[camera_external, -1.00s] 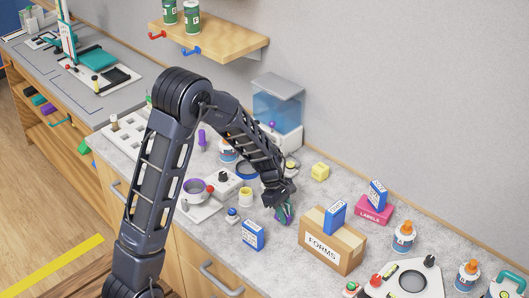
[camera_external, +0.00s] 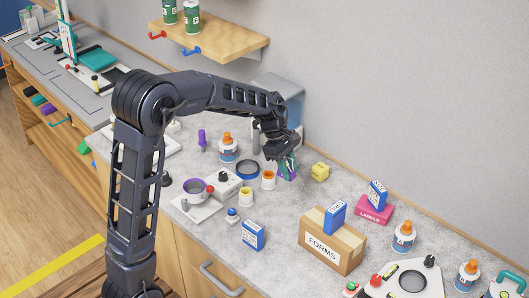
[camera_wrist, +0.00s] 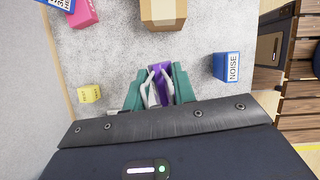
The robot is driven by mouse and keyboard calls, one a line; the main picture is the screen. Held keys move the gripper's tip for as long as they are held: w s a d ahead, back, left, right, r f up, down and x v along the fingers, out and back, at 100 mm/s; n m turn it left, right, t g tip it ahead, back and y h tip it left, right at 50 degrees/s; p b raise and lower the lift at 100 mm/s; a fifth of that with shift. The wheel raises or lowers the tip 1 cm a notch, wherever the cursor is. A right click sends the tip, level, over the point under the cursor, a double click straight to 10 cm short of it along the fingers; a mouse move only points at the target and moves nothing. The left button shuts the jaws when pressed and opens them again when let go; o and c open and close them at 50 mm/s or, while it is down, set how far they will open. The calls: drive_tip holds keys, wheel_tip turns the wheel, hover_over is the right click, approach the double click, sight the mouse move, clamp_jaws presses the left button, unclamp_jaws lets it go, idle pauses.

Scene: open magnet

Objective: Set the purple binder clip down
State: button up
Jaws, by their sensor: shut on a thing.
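The purple binder clip (camera_wrist: 160,70) is between the teal fingertips of my gripper (camera_wrist: 160,86) in the wrist view, with its pale wire handles toward the palm. In the external view my gripper (camera_external: 286,170) is shut on the clip, of which only a small purple patch (camera_external: 292,174) shows. The gripper points down at the back of the grey counter (camera_external: 283,235), between an orange-and-white pot (camera_external: 268,180) and a yellow cube (camera_external: 320,172). Whether the clip touches the counter is hard to tell.
A cardboard FORMS box (camera_external: 332,240) with a blue box (camera_external: 335,217) on top stands to the right. Another blue box (camera_external: 253,235) stands near the front edge. A blue ring (camera_external: 247,169) and a glue bottle (camera_external: 228,148) are to the left.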

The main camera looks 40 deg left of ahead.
drive_tip(key=w+d+r, duration=0.1)
drive_tip(key=w+d, duration=0.1)
drive_tip(key=w, duration=1.2)
drive_tip(key=m, duration=0.2)
hover_over(346, 192)
drive_tip(key=a, duration=0.1)
drive_tip(key=f, duration=0.1)
drive_tip(key=shift+g, duration=0.3)
wheel_tip(346, 192, down, 20)
drive_tip(key=shift+s+a+r, duration=0.1)
drive_tip(key=shift+a, duration=0.05)
drive_tip(key=o, duration=1)
